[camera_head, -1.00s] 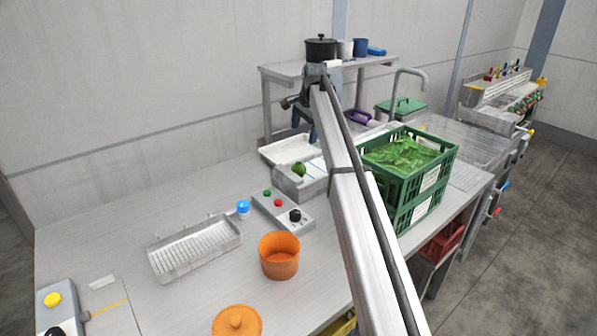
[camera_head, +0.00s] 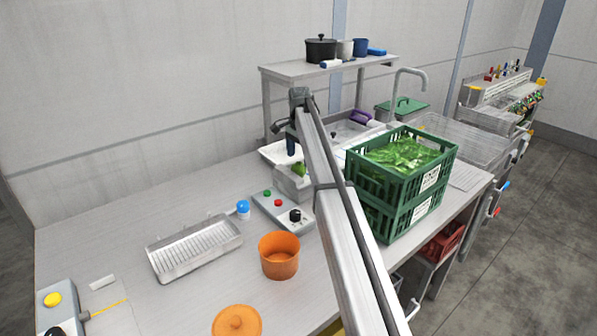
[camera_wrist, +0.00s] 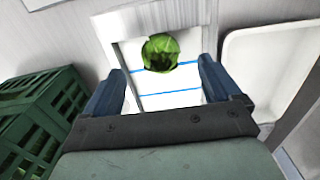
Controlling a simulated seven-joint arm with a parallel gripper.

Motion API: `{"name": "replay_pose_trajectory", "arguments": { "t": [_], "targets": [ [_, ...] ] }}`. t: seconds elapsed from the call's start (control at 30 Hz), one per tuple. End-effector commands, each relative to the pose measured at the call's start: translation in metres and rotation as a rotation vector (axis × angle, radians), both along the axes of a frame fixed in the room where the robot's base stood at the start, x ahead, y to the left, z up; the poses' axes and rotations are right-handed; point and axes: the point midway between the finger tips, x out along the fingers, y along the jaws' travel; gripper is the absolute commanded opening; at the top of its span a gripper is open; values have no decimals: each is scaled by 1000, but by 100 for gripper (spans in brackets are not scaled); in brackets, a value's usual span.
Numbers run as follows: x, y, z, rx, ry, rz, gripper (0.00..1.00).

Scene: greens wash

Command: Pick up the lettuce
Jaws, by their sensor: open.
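A round green lettuce (camera_head: 299,170) sits in a pale box (camera_head: 294,187) behind the control panel. In the wrist view the lettuce (camera_wrist: 160,53) lies ahead of my gripper (camera_wrist: 162,66), between the lines of the two blue fingers, on a white surface with blue lines. My gripper (camera_head: 291,145) is open and empty, above and just behind the lettuce in the head view. The fingers do not appear to touch it. The gap between fingers and lettuce is hard to judge.
Stacked green crates (camera_head: 370,190) with leafy greens stand to the right. A white tray (camera_head: 273,153) lies behind the box. The control panel (camera_head: 284,211), orange pot (camera_head: 279,262) and slotted tray (camera_head: 195,248) are in front. A shelf (camera_head: 283,71) stands behind.

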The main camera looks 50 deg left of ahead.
Motion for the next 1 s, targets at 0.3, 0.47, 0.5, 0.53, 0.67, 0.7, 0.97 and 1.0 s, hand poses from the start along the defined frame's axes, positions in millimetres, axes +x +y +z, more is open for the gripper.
{"name": "replay_pose_trajectory", "arguments": {
  "t": [0.3,0.47,0.5,0.53,0.67,0.7,0.97,1.0],
  "targets": [
    [-2,0,-21,0,0,0,91],
    [-4,0,-42,1,0,0,91],
    [-4,0,-47,2,0,-1,91],
    [-4,0,-50,2,0,-1,91],
    [-3,0,-57,3,0,-1,91],
    [-3,0,-57,3,0,-1,91],
    [-3,0,-56,3,0,-1,78],
    [-3,0,-56,3,0,-1,74]
  ]
}}
